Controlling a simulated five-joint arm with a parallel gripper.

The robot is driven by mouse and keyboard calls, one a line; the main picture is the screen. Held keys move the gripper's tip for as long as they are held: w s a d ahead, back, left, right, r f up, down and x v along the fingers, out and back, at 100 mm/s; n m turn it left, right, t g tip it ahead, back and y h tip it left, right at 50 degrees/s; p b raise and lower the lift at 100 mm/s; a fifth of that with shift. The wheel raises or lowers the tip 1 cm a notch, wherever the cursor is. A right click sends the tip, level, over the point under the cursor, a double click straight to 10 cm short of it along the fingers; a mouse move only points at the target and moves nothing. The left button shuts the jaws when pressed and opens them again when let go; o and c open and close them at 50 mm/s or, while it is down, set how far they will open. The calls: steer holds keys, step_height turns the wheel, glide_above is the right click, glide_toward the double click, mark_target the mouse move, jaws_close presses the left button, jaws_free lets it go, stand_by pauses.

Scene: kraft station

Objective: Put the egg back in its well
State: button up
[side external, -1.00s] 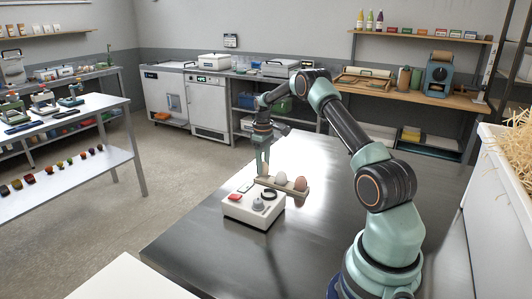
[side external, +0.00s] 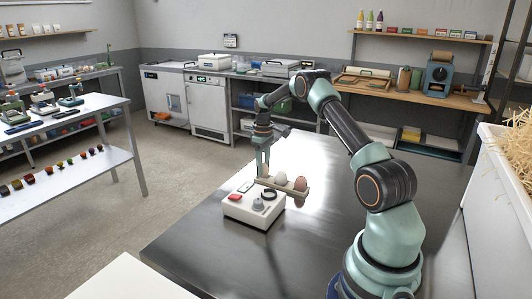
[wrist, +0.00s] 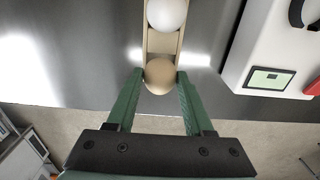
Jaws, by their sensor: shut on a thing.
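A tan egg (wrist: 160,76) is between the two green fingers of my gripper (wrist: 159,85) in the wrist view. My gripper is shut on it, one finger on each side. The egg is at the near end of a narrow pale tray (wrist: 162,43), in line with it. I cannot tell whether it rests in a well or is just above one. A white egg (wrist: 167,13) sits farther along the tray. In the side view, my gripper (side external: 263,172) points down at the tray's left end, with the white egg (side external: 280,178) and a brown egg (side external: 301,184) to its right.
A white device (side external: 250,210) with a red button and a dark ring stands close beside the tray, and shows at right in the wrist view (wrist: 275,45). The dark metal table (side external: 210,255) is clear around it. A white bin of straw (side external: 500,200) stands far right.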

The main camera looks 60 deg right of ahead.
steer(key=shift+f, duration=0.55)
stand_by(1.1)
steer(key=o, duration=1.1)
steer(key=shift+c, duration=0.2)
steer(key=shift+r, duration=0.1)
steer(key=shift+r, duration=3.95)
